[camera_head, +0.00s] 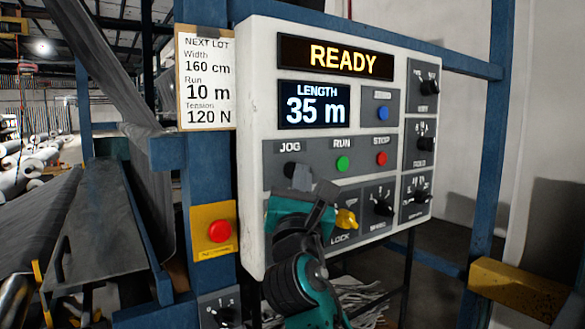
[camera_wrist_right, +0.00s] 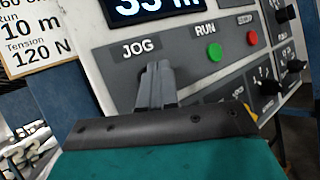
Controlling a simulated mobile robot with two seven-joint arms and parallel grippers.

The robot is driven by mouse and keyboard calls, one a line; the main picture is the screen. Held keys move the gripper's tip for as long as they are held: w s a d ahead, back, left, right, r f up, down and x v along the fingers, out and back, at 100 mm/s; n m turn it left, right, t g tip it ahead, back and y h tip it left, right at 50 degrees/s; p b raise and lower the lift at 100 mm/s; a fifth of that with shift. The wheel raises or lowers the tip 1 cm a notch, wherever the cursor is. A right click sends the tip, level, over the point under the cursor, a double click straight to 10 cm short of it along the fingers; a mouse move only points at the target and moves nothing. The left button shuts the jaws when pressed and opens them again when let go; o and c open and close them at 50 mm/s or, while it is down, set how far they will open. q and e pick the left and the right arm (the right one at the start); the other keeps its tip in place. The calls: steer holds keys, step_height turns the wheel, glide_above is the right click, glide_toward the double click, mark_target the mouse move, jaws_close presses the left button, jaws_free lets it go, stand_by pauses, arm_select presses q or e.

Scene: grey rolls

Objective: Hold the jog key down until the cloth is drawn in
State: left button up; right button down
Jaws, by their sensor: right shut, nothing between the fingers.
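The black jog key (camera_head: 289,170) sits under the JOG label on the white control panel (camera_head: 257,110), partly hidden by my right gripper. My right gripper (camera_head: 301,176) is shut and empty, its fingertips at the key; whether they touch or press it I cannot tell. In the right wrist view the closed fingers (camera_wrist_right: 157,75) point at the spot below the JOG label and cover most of the key. Grey cloth (camera_head: 152,190) hangs at the left of the panel. The upper display (camera_head: 335,58) reads READY and the length display (camera_head: 314,104) reads 35 m. My left gripper is not in view.
Green RUN (camera_head: 342,163) and red STOP (camera_head: 381,158) buttons lie right of JOG. A yellow lock knob (camera_head: 346,219) is close beside my gripper. A red button on a yellow plate (camera_head: 219,231) is lower left. A lot card (camera_head: 206,80) reads Run 10 m.

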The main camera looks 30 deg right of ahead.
steer(key=shift+s, duration=0.3)
steer(key=s+p, duration=0.1)
steer(key=s, duration=0.4)
steer(key=shift+d, duration=0.2)
stand_by(0.5)
